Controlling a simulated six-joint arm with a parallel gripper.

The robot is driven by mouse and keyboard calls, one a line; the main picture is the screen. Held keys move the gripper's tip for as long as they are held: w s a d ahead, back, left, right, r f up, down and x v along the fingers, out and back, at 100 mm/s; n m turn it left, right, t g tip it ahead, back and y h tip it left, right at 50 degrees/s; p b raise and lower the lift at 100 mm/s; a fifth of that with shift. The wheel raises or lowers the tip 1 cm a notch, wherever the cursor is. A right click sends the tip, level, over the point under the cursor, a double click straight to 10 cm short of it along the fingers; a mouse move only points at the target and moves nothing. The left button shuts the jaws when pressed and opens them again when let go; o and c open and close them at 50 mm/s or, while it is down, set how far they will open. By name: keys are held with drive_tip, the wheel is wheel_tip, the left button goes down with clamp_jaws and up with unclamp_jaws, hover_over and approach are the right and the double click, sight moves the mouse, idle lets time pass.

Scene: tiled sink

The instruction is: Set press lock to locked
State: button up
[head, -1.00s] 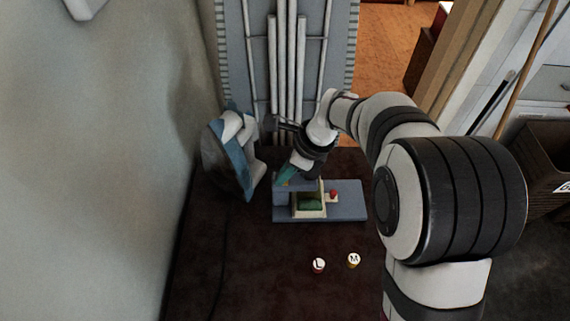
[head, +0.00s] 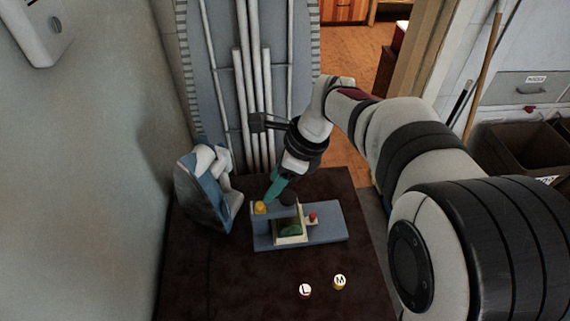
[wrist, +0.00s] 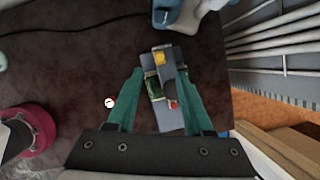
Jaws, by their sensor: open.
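The press is a blue-grey block (head: 328,232) on the dark table. It has a cream frame (head: 276,238) around a green piece (head: 291,230), a red knob (head: 312,217) on the right and a yellow knob (head: 260,208) at the left end. Which part is the lock is not clear. In the wrist view the yellow knob (wrist: 160,58) is at the far end and the red knob (wrist: 173,104) is nearer. My gripper (head: 270,197) is open with teal fingers above the press's left end. In the wrist view the gripper (wrist: 160,71) frames the press, with nothing held.
A blue and white device (head: 207,190) stands left of the press, close to my gripper. Two small caps, marked L (head: 305,291) and M (head: 340,282), stand in front of the press. Grey pipes (head: 255,90) run up behind. The table's front left is clear.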

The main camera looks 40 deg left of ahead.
drive_tip(key=v, duration=0.7)
drive_tip(key=shift+r, duration=0.3)
drive_tip(key=shift+w+d, duration=0.1)
drive_tip(key=s+d+n+t, duration=0.1)
drive_tip(key=s+d+n, duration=0.2)
drive_tip(key=d, duration=1.6)
drive_tip(key=s+d+f+n+h, duration=0.2)
drive_tip(key=s+d+f+n, duration=0.2)
drive_tip(key=s+d, duration=0.7)
drive_tip(key=shift+s+d+f+t, duration=0.25)
drive_tip(key=shift+s+f+t, duration=0.2)
drive_tip(key=shift+f, duration=0.4)
